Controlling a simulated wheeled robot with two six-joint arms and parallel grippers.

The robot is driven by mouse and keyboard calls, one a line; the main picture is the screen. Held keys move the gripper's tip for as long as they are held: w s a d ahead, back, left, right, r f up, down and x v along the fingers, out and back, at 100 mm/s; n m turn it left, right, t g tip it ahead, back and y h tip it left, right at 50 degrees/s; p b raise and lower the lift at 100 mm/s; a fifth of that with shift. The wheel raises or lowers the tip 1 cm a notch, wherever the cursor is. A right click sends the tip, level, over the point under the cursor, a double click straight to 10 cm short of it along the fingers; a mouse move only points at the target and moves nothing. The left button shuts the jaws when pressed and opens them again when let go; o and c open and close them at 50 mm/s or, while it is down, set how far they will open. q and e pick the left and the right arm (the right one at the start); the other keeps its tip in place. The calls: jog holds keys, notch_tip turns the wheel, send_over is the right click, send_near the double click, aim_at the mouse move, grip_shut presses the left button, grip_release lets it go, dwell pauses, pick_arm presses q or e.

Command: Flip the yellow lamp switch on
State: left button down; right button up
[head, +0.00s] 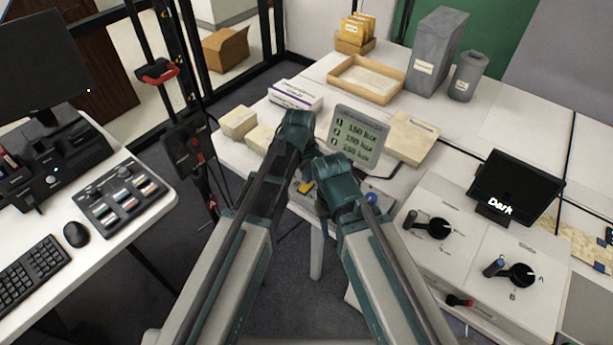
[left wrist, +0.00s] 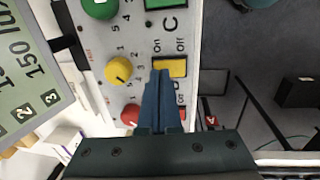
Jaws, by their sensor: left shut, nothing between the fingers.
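In the left wrist view, a yellow rectangular switch (left wrist: 172,67) sits on a light grey panel (left wrist: 142,45), with "On" and "Off" printed beside it. My left gripper (left wrist: 161,74) is shut and empty, with its blue fingertips right at the switch's edge. I cannot tell whether they touch it. A yellow round knob (left wrist: 118,70) is beside the switch. In the head view, a small yellow part (head: 305,187) of the panel shows between my arms; the left fingers are hidden there. My right arm ends near the panel, and its fingers do not show.
A green knob (left wrist: 100,8) and a red knob (left wrist: 131,114) flank the yellow one. A grey display (head: 358,136) with lux readings stands behind the panel. A dark screen (head: 515,187) reading "Dark" and a console with black dials (head: 434,228) are at right.

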pick_arm(q)
jog(key=shift+f, duration=0.6)
pick_arm(e)
jog(key=shift+f, duration=0.55)
pick_arm(q)
jog(key=shift+w+d, duration=0.1)
jog(key=shift+w+d+f+b, duration=0.1)
jog(key=shift+w+f+b, duration=0.15)
jog(key=shift+b, duration=0.2)
jog(key=shift+s+r, duration=0.15)
jog(key=shift+s, duration=0.15)
pick_arm(e)
jog(key=shift+f, duration=0.1)
